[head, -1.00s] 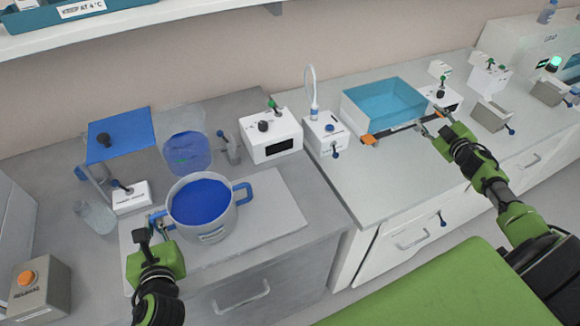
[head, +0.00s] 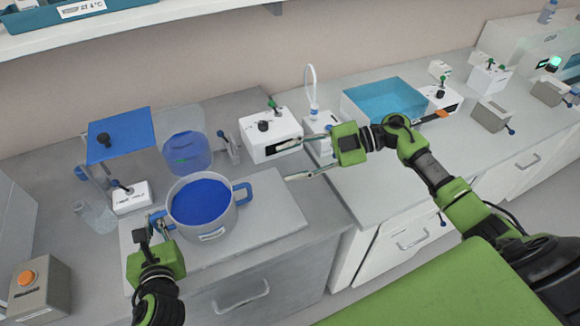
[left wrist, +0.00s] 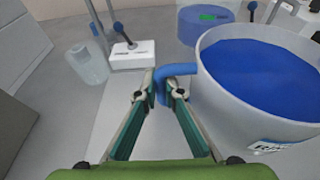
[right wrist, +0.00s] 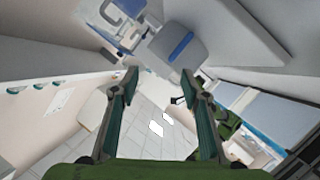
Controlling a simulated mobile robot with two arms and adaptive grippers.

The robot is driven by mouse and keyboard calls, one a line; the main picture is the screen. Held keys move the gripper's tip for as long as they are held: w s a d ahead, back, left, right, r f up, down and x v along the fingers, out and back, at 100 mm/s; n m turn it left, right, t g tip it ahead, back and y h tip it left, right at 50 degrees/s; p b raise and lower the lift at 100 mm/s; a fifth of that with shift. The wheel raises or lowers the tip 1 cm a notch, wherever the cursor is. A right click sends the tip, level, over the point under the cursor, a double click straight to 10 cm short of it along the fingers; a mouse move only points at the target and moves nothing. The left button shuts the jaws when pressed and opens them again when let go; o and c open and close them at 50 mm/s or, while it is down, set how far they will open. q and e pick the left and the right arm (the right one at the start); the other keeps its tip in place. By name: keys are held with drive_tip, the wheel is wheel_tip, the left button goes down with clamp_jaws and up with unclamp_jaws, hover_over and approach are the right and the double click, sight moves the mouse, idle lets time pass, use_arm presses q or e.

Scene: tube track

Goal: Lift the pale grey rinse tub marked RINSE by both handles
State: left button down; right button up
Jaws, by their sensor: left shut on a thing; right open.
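The pale grey rinse tub (head: 208,226) stands upright on a light board, filled with blue liquid and with a blue handle on each side. A label shows on its front wall, partly readable in the left wrist view (left wrist: 272,146). My left gripper (head: 154,218) is shut on the tub's left handle (left wrist: 172,76). The right handle (head: 243,192) is free. My right gripper (head: 288,162) is open and empty, to the right of that handle and apart from it, with its fingers pointing left. The right wrist view (right wrist: 155,78) shows nothing between its fingers.
A teal bin (head: 384,103) stands on the right counter. The light board (head: 280,215) is bare right of the tub.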

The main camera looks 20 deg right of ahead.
sight(249, 184)
drive_tip(key=shift+n+g, duration=0.4)
drive_tip(key=shift+g, duration=0.3)
drive_tip(key=x, duration=0.4)
drive_tip(key=s+x, duration=0.1)
drive_tip(key=x, duration=0.8)
drive_tip(key=shift+s+a, duration=0.2)
drive_tip(key=shift+s, duration=0.2)
clamp_jaws()
drive_tip(key=shift+s, duration=0.1)
